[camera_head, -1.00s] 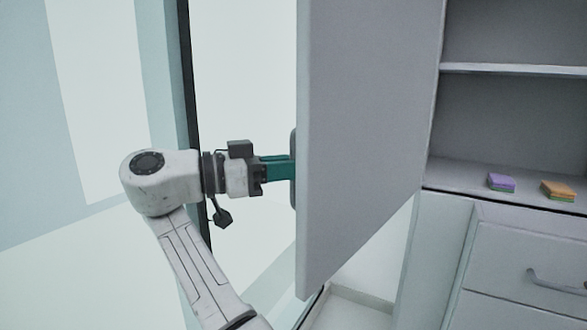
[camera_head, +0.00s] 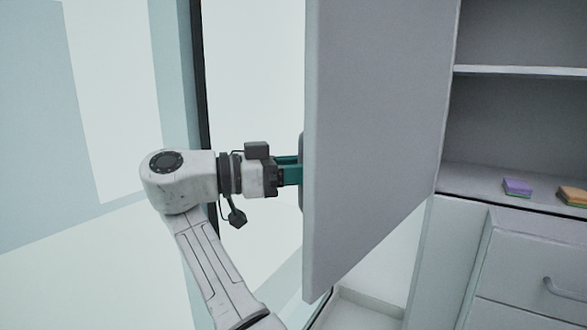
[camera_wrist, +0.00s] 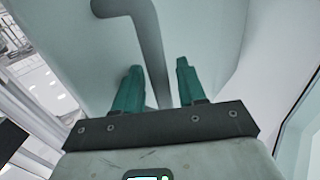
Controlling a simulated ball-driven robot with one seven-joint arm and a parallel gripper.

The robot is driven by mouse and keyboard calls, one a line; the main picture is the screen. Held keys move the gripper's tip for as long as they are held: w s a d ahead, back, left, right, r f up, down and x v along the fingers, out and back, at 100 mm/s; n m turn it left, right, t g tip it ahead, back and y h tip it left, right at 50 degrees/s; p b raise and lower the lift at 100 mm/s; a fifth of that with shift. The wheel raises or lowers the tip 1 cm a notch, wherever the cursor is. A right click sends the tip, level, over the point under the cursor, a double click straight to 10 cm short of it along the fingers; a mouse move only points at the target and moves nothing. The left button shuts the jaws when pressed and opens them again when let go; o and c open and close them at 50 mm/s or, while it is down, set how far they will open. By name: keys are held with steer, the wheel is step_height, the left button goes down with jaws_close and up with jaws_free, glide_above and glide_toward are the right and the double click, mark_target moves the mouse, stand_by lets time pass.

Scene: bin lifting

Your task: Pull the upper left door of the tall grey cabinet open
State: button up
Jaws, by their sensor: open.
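The upper left door (camera_head: 375,130) of the tall grey cabinet (camera_head: 455,235) stands wide open in the head view, its inner face towards me. My gripper (camera_head: 292,172), with teal fingers, is at the door's outer side, just past its free edge. The door handle (camera_head: 301,190) shows only as a grey sliver behind that edge. In the wrist view, the curved grey handle (camera_wrist: 150,45) runs between the two separated fingers of my gripper (camera_wrist: 158,67). The fingers are open, with gaps to the bar. The door's outer face (camera_wrist: 85,45) lies beyond them.
The opened compartment has a shelf (camera_head: 520,71). A purple sponge (camera_head: 517,187) and an orange one (camera_head: 573,195) lie on its floor. A drawer (camera_head: 530,260) with a bar handle is below. A dark upright frame (camera_head: 199,90) and pale glass panels stand behind my arm.

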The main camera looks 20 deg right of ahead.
steer(key=a+b, duration=0.1)
steer(key=a, duration=0.9)
steer(key=shift+w+a, duration=0.2)
steer(key=shift+w, duration=0.15)
